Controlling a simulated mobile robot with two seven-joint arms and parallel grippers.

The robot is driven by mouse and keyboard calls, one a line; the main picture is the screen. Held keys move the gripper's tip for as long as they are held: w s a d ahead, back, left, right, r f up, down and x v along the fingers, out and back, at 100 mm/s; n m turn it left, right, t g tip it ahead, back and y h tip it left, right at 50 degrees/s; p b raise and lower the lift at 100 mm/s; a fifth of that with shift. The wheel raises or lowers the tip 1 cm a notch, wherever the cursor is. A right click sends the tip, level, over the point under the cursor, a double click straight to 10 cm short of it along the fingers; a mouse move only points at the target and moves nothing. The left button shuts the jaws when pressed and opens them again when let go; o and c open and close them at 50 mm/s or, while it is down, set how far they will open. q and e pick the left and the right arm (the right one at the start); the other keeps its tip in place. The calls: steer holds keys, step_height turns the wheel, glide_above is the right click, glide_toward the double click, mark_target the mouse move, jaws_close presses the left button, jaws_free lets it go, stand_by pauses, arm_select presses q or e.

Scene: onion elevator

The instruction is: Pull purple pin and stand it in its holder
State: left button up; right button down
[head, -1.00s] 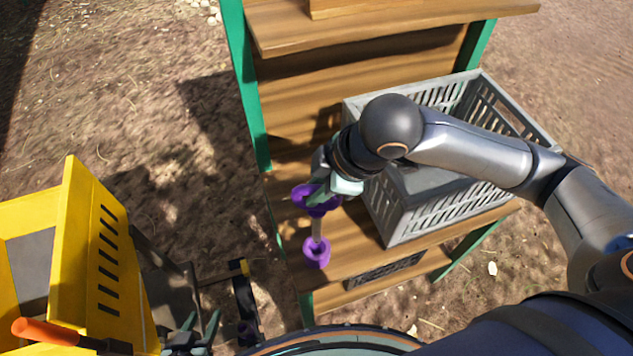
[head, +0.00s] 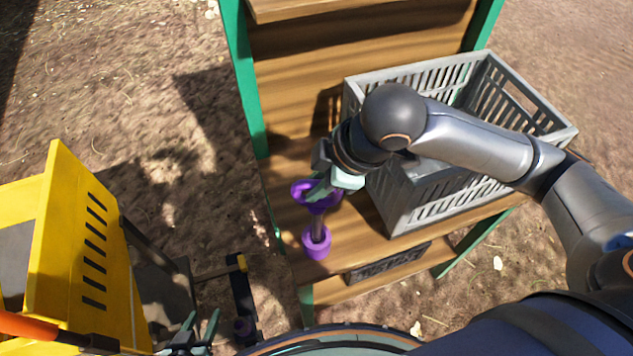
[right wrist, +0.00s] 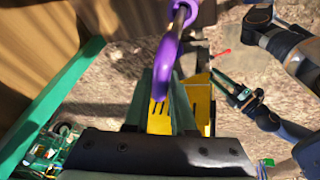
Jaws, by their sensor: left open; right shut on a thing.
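The purple pin has a purple ring handle (head: 316,197) and a grey shaft (head: 318,226). My right gripper (head: 322,190) is shut on the handle, above the front left of the wooden shelf. The shaft points down at the purple round holder (head: 316,243) on the shelf. Its lower end overlaps the holder's opening; I cannot tell how deep it sits. My left gripper (head: 196,332) is open and empty at the bottom left, beside the yellow machine.
A grey slatted crate (head: 408,212) stands on the wooden shelf (head: 345,262), right of the pin and close to my right arm. A yellow slotted panel (head: 85,240) stands at the left. Bare ground lies between the yellow panel and the shelf's green post (head: 243,80).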

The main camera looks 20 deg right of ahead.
steer(key=shift+f+b, duration=0.75)
steer(key=shift+f, duration=1.5)
steer(key=c, duration=0.7)
jaws_free()
